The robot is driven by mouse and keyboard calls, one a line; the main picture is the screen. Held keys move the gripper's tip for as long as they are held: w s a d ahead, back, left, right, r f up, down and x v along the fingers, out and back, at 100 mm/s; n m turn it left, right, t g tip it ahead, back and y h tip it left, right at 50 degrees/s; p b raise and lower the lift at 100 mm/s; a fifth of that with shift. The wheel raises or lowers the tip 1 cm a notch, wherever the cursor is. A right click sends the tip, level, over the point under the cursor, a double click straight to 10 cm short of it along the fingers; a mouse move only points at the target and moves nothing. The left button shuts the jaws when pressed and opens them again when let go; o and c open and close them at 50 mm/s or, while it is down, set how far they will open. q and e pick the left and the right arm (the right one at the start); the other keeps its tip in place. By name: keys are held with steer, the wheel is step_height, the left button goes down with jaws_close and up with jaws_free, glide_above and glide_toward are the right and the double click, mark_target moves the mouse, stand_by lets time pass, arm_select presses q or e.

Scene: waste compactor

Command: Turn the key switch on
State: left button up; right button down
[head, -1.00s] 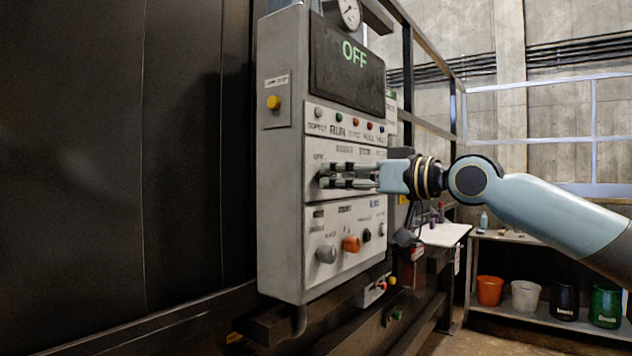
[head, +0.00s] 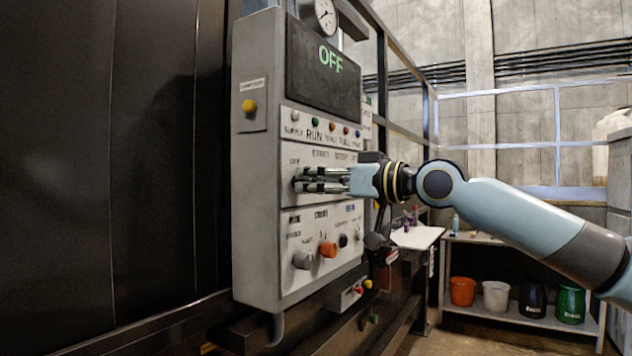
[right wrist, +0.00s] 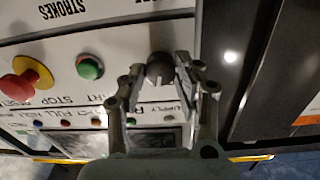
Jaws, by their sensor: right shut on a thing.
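The grey control panel (head: 255,220) stands in the middle of the head view, with a dark display (head: 318,85) reading green "OFF". My right gripper (head: 299,180) reaches in from the right to the left end of the panel's middle section, beside a small "OFF" label. Its fingers hide the switch there in the head view. In the right wrist view the two fingers of the gripper (right wrist: 161,75) are closed around a dark round switch knob (right wrist: 159,66), one finger on each side. Its turn angle cannot be made out. My left gripper is not in view.
A red mushroom button (right wrist: 22,78) and a green button (right wrist: 90,68) sit in the same row. Below are a grey knob (head: 302,260), an orange knob (head: 328,249) and a black knob. A yellow button (head: 249,105) is on the panel's side. A shelf with buckets stands right.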

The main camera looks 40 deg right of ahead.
steer(key=shift+m+p, duration=4.25)
steer(key=shift+m, duration=0.25)
steer(key=c, duration=0.9)
jaws_free()
steer(key=shift+c, duration=0.2)
step_height(320, 180, up, 10)
